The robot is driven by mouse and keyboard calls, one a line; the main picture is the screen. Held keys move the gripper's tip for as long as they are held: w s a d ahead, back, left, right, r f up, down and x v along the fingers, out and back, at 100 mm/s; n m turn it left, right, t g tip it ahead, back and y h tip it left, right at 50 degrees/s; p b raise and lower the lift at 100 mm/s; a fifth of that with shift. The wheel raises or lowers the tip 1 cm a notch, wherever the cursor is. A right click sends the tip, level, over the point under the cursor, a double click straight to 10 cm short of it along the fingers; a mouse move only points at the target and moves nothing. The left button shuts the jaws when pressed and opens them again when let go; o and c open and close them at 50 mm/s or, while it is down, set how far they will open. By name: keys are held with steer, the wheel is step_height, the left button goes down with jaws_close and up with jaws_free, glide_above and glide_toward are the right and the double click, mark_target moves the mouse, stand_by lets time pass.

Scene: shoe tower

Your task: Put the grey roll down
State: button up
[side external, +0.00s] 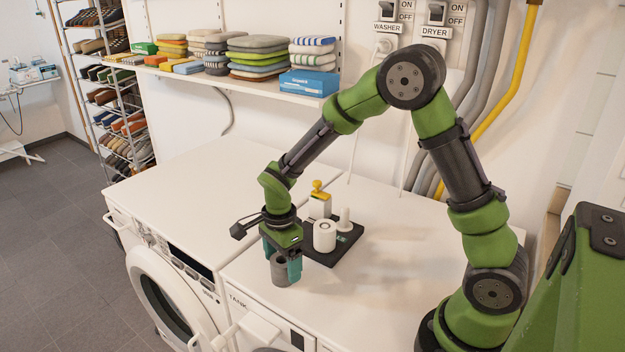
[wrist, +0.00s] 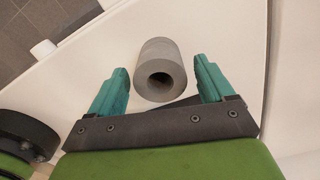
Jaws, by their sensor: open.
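The grey roll (side external: 279,270) stands upright on the white machine top near its front edge. In the wrist view the grey roll (wrist: 160,70) shows its round hole and lies between and slightly beyond the fingertips. My gripper (side external: 282,262) is open around the roll, its teal fingers on either side. In the wrist view my gripper (wrist: 162,78) shows a gap between each finger and the roll. The roll's upper part is partly hidden by the fingers in the side view.
A dark tray (side external: 324,254) behind the gripper holds a white roll (side external: 324,236), a white peg (side external: 345,220) and a yellow-topped white item (side external: 319,204). The machine's front edge is close to the roll. The machine top (side external: 385,290) is clear to the right.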

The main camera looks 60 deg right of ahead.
steer(key=shift+r, duration=0.15)
step_height(320, 180, up, 12)
steer(key=s+r+n+t+y, duration=0.2)
steer(key=s+r+n+t, duration=0.5)
steer(key=s+n, duration=0.8)
step_height(320, 180, up, 2)
steer(key=shift+s+a+r+n, duration=0.1)
steer(key=shift+s+a+n, duration=0.1)
steer(key=shift+n, duration=0.8)
